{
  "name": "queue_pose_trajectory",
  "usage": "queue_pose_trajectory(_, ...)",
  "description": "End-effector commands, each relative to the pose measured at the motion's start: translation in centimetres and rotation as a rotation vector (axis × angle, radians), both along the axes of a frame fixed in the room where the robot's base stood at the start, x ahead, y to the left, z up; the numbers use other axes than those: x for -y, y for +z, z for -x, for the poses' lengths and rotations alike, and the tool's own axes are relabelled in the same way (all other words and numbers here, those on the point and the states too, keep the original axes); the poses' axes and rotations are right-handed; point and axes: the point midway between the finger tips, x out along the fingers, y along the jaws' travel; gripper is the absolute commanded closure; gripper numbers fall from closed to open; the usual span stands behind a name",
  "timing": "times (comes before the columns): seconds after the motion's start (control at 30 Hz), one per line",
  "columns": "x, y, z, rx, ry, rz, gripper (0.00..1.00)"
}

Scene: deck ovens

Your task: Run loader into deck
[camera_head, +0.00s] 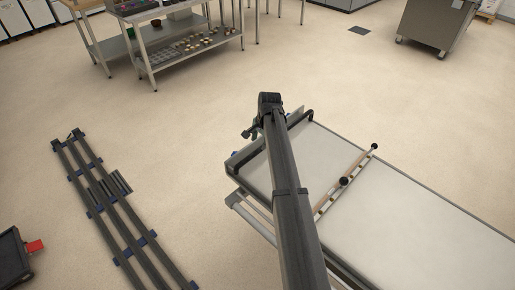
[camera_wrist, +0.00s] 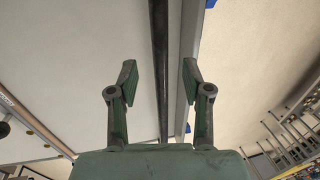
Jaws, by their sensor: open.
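The loader (camera_head: 390,205) is a long, pale, flat bed in a metal frame at the right of the head view. A wooden crossbar (camera_head: 328,198) with black knobs lies across it. A dark bar (camera_wrist: 159,30) runs between the fingers, beside the loader's pale surface (camera_wrist: 75,60). I cannot tell whether they touch it. The oven deck is not in view.
Dark rails (camera_head: 105,210) with blue parts lie on the floor at left. A steel table (camera_head: 185,50) with trays and small goods stands at the back left. A grey cabinet (camera_head: 437,25) stands at the back right. The floor between is clear.

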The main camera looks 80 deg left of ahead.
Motion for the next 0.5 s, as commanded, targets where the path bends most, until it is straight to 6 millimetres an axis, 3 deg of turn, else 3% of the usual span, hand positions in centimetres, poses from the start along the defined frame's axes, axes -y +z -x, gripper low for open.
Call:
queue_pose_trajectory(0.23, -0.7, -4.2, 0.5, 0.0, 0.0, 0.002, 0.51)
queue_pose_trajectory(0.5, -1.0, -6.5, 0.8, 0.0, 0.0, 0.0, 0.51)
